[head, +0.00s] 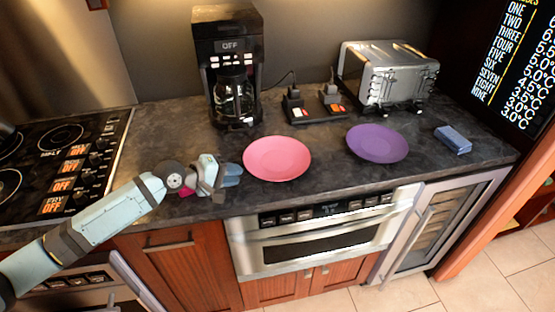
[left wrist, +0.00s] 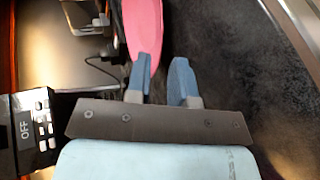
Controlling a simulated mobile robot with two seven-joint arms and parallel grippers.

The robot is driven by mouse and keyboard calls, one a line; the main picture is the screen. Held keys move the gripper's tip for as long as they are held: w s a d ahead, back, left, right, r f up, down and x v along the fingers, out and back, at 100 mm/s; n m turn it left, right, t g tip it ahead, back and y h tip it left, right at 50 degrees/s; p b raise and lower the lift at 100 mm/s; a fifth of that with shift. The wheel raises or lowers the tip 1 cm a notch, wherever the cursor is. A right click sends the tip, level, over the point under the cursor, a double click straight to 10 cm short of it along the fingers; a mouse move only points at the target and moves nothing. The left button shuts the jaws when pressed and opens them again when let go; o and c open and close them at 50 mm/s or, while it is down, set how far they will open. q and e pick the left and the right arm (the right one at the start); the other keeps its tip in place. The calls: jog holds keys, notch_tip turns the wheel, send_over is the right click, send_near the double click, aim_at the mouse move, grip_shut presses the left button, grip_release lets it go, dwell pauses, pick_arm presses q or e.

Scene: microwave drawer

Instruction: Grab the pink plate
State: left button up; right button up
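The pink plate (head: 277,158) lies flat on the dark counter, left of the purple plate. My left gripper (head: 231,174) is just beside the plate's left edge in the head view, low over the counter. In the left wrist view my left gripper (left wrist: 161,82) has its two blue fingers apart with a dark gap between them. The pink plate (left wrist: 144,28) shows there ahead of the fingers, its near edge at the left finger. I cannot tell whether that finger touches it. My right gripper is not in view.
A purple plate (head: 377,143) lies to the right, with a blue sponge-like block (head: 453,139) beyond it. A coffee maker (head: 229,66), small black devices (head: 314,104) and a toaster (head: 388,75) stand behind. The cooktop (head: 62,160) is at left. The counter has a front edge above a microwave drawer (head: 325,240).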

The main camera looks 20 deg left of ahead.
aim_at(254, 173)
pick_arm(q)
jog(key=x, duration=0.6)
jog(key=shift+w, duration=0.25)
jog(key=shift+r, duration=0.1)
jog(key=shift+c, duration=0.3)
grip_shut()
